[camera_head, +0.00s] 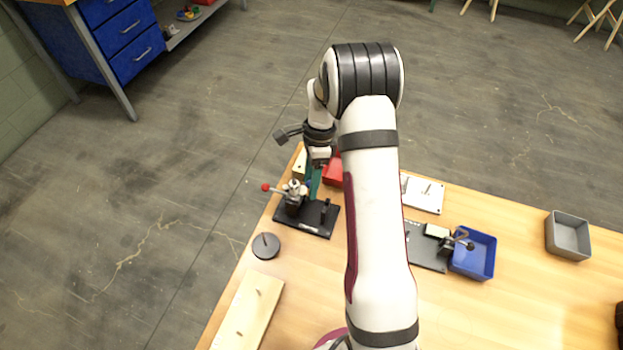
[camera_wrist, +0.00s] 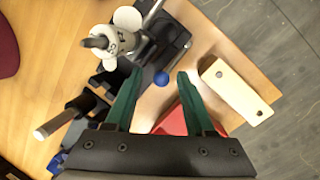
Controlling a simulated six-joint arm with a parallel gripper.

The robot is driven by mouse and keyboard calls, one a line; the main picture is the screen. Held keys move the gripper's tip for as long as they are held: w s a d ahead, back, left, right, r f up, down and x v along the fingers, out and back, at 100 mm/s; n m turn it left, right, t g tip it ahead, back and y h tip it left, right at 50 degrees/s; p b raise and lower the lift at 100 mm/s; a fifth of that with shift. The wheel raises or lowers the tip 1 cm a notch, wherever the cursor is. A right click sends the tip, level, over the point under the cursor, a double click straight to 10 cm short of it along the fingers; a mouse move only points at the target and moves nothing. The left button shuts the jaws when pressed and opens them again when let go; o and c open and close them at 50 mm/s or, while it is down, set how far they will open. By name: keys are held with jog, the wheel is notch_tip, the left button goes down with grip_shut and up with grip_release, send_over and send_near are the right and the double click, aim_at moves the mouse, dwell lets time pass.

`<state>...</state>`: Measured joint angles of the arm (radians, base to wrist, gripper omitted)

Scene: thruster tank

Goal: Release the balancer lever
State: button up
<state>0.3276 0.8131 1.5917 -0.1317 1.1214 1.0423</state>
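A black-based device (camera_head: 307,217) stands near the table's left edge. It carries a white and silver mechanism (camera_head: 294,192) and a lever with a red ball (camera_head: 265,187) pointing left. A small blue ball (camera_head: 308,183) sits on its right side. I cannot tell which part is the balancer lever. My gripper (camera_head: 314,190) points down beside the device. In the wrist view my gripper (camera_wrist: 160,75) is open, with green fingers apart. The blue ball (camera_wrist: 162,78) appears between the fingertips; contact is not visible. The white wing-shaped knob (camera_wrist: 112,37) is left of the fingers.
A red block (camera_head: 333,173) and a cream block (camera_wrist: 236,90) lie close to the gripper. A round dark weight (camera_head: 265,247) and wooden board (camera_head: 250,310) are nearer. A white plate (camera_head: 424,195), blue bin (camera_head: 484,255) and grey bin (camera_head: 568,236) stand right.

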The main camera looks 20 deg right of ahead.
jog(key=v, duration=1.6)
jog(key=shift+s+f, duration=0.15)
jog(key=shift+c, duration=0.9)
jog(key=s+d+f+n+y, duration=0.2)
jog(key=s+n, duration=0.1)
jog(key=shift+d+f+n+t+y, duration=0.1)
jog(key=shift+f+n+t+y, duration=0.1)
jog(key=shift+n+t+y, duration=0.15)
jog(key=shift+c, duration=0.5)
jog(key=s+d+f+n+t+y, duration=0.3)
jog(key=s+d+n+t, duration=0.15)
jog(key=n, duration=0.25)
jog(key=x, duration=1)
jog(key=w+x, duration=0.1)
jog(key=x, duration=0.5)
jog(key=shift+r, duration=0.3)
grip_shut()
